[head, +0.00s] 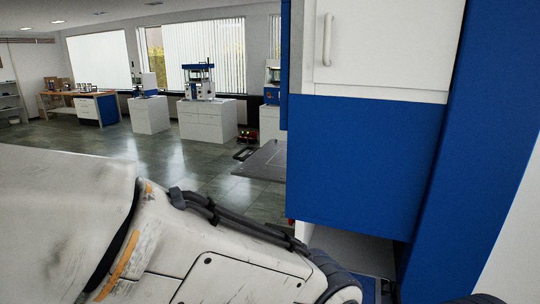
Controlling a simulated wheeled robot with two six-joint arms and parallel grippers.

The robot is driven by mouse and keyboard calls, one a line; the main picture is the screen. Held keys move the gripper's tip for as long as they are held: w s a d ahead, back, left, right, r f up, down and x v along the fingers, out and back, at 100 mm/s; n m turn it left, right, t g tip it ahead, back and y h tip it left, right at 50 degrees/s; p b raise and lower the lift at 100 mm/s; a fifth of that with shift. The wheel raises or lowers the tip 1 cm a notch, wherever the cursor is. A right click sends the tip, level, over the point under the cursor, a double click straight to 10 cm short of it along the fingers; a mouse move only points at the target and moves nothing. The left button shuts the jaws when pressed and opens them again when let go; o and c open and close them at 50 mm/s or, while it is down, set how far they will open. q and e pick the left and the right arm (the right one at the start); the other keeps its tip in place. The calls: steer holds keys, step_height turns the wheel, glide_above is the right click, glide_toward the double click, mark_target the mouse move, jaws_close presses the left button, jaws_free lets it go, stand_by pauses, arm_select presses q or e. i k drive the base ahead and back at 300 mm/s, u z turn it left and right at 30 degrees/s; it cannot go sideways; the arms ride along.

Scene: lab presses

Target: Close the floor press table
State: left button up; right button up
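A large blue and white machine, which looks like the floor press (365,150), fills the right side of the head view close to me. It has a white door (400,45) with an upright handle (327,40) above a blue panel. A flat grey plate (264,161) sticks out to the left from behind the blue panel. It may be the press table; its right part is hidden by the panel. One of my arms, white and scuffed with black cables, crosses the lower foreground. Neither gripper is in view.
White cabinets with small blue and white presses (198,82) stand along the window wall. A wooden-topped bench (82,104) is at the far left. A small red and black item (247,137) lies on the floor near the plate. The dark tiled floor (130,146) between is clear.

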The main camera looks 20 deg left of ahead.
mark_target(268, 163)
steer(key=z, duration=2.8)
steer(key=k, duration=2.85)
steer(key=u, duration=3)
steer(key=i, duration=1.05)
steer(key=u, duration=0.25)
